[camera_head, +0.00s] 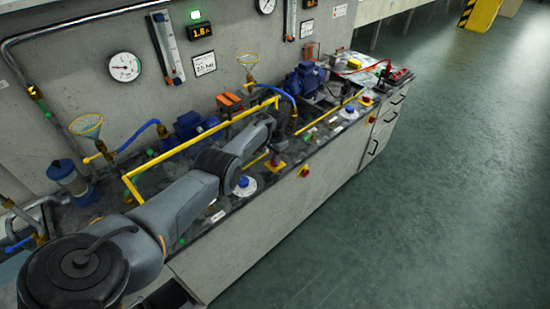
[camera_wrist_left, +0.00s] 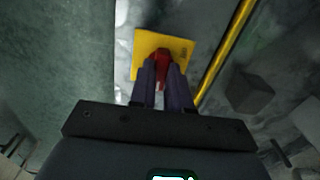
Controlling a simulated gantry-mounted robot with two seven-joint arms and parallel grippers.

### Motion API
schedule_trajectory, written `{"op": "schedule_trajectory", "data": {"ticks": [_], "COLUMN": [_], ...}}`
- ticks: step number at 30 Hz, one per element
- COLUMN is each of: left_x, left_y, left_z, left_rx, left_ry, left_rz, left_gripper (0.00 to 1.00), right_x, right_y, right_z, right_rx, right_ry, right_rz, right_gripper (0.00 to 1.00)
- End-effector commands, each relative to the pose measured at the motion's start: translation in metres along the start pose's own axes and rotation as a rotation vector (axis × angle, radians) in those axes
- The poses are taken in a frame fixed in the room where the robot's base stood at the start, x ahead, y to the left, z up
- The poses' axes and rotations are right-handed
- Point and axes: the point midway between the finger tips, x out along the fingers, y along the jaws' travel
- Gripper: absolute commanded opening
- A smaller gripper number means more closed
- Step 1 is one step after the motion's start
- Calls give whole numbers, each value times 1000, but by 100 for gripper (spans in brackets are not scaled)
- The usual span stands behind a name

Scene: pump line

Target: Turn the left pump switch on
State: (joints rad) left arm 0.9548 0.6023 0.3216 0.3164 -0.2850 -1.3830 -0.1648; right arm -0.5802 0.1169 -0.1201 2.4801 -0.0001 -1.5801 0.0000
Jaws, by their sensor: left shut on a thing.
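The pump switch is a red knob (camera_wrist_left: 161,56) on a square yellow plate (camera_wrist_left: 180,45), seen in the left wrist view. My left gripper (camera_wrist_left: 161,78) is shut on this knob, with one dark finger on each side, and the fingers hide part of it. In the head view the yellow plate (camera_head: 277,169) lies on the bench top below my left gripper (camera_head: 275,154), which comes down over it at the end of the grey arm. The left blue pump (camera_head: 190,124) stands behind my arm, by the wall. My right gripper is not in view.
A yellow rail (camera_head: 157,163) runs above the bench behind my arm. A blue-and-white round fitting (camera_head: 243,187) and another red switch (camera_head: 305,171) sit by the front edge. A second blue pump (camera_head: 305,79) stands farther back. The green floor (camera_head: 400,220) is clear.

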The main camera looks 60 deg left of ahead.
Motion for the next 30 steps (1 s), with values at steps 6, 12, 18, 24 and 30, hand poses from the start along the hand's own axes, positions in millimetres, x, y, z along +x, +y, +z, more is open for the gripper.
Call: {"op": "schedule_trajectory", "data": {"ticks": [6, 12, 18, 24, 30], "left_x": [0, 0, 0, 0, 0], "left_y": [0, 0, 0, 0, 0], "left_z": [0, 0, 0, 0, 0], "left_rx": [42, 51, 51, 50, 49], "left_ry": [1, 1, 1, 1, 0], "left_rz": [0, 0, 0, 0, 0], "left_gripper": [0, 0, 0, 43, 43], "right_x": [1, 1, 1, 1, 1], "right_y": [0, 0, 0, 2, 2], "right_z": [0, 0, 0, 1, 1], "right_rx": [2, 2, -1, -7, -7], "right_ry": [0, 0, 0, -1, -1], "right_rz": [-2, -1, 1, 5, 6], "right_gripper": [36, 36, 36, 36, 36]}}
